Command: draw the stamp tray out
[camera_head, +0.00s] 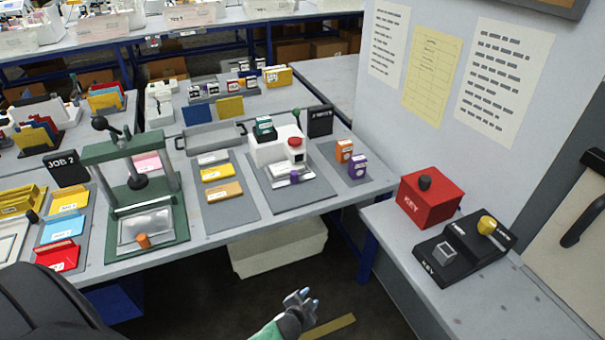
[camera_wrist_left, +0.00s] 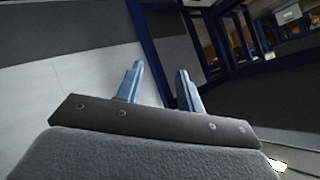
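My left gripper (camera_head: 300,299) is low in the middle of the head view, in front of the bench. In the left wrist view its two blue-grey fingers (camera_wrist_left: 160,82) are apart with nothing between them. A white machine (camera_head: 269,149) with a red button stands on a grey plate (camera_head: 318,191) on the bench, with a small tray-like part and a purple piece (camera_head: 294,177) at its front. No label shows which part is the stamp tray. My right gripper is not in view.
Orange and purple boxes (camera_head: 357,167) sit right of the machine. A red KEY box (camera_head: 431,197) and black KEY unit (camera_head: 464,248) stand on the right bench. A pale bin (camera_head: 278,250) is under the bench.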

